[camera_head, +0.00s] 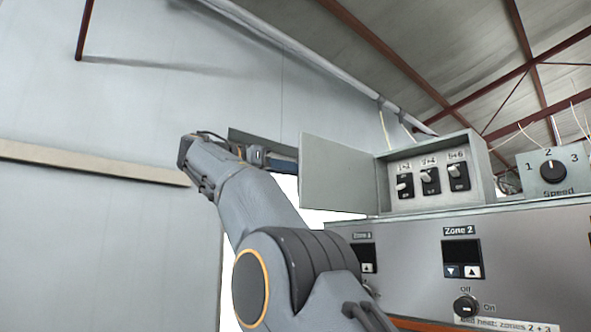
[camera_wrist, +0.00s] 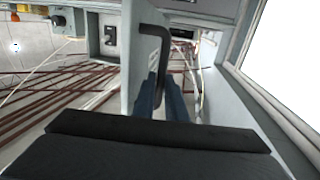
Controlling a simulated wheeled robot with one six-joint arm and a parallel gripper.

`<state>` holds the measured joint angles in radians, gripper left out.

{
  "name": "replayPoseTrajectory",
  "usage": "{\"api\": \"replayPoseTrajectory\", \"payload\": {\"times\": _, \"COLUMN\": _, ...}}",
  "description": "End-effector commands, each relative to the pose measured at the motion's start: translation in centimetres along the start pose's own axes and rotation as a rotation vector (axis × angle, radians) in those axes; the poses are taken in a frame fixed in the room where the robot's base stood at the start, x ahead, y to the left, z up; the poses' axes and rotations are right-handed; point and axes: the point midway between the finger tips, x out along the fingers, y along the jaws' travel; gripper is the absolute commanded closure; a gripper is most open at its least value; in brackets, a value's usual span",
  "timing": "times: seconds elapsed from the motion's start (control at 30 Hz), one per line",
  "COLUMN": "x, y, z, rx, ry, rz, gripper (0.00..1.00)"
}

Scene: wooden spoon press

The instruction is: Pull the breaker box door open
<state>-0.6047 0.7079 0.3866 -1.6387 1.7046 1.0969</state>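The grey breaker box (camera_head: 435,205) sits on top of the control panel at the right of the head view. Its door (camera_head: 338,174) stands wide open, swung out to the left, and the breakers inside show. My gripper (camera_head: 283,163) is at the door's left side in the head view, its fingertips partly hidden by the door. In the wrist view the black door handle (camera_wrist: 155,31) runs down between the blue fingers of my gripper (camera_wrist: 164,100). The fingers sit close on either side of it and appear shut on it. The door panel (camera_wrist: 136,62) is beside them.
The control panel (camera_head: 415,250) below the box carries zone displays and an on/off knob (camera_head: 466,306). A speed dial box (camera_head: 553,172) stands to the right. A bright opening lies behind the door.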

Motion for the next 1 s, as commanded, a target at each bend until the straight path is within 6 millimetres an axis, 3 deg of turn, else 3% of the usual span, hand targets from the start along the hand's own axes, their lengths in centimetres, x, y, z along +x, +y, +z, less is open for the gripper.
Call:
{"api": "replayPoseTrajectory", "payload": {"times": 0.03, "x": 0.1, "y": -0.2, "z": 0.5, "rx": -0.007, "ry": -0.004, "rz": 0.002, "gripper": 0.81}}
{"api": "replayPoseTrajectory", "payload": {"times": 0.1, "x": 0.0, "y": -0.2, "z": 0.4, "rx": -0.006, "ry": -0.003, "rz": 0.0, "gripper": 0.71}}
{"api": "replayPoseTrajectory", "payload": {"times": 0.47, "x": -0.8, "y": -0.2, "z": 0.1, "rx": -0.002, "ry": 0.0, "rz": -0.006, "gripper": 0.71}}
{"api": "replayPoseTrajectory", "payload": {"times": 0.8, "x": -5.8, "y": -0.2, "z": 0.1, "rx": -0.002, "ry": -0.001, "rz": -0.005, "gripper": 0.71}}
{"api": "replayPoseTrajectory", "payload": {"times": 1.0, "x": -7.7, "y": -0.2, "z": 0.1, "rx": -0.004, "ry": 0.001, "rz": -0.004, "gripper": 0.71}}
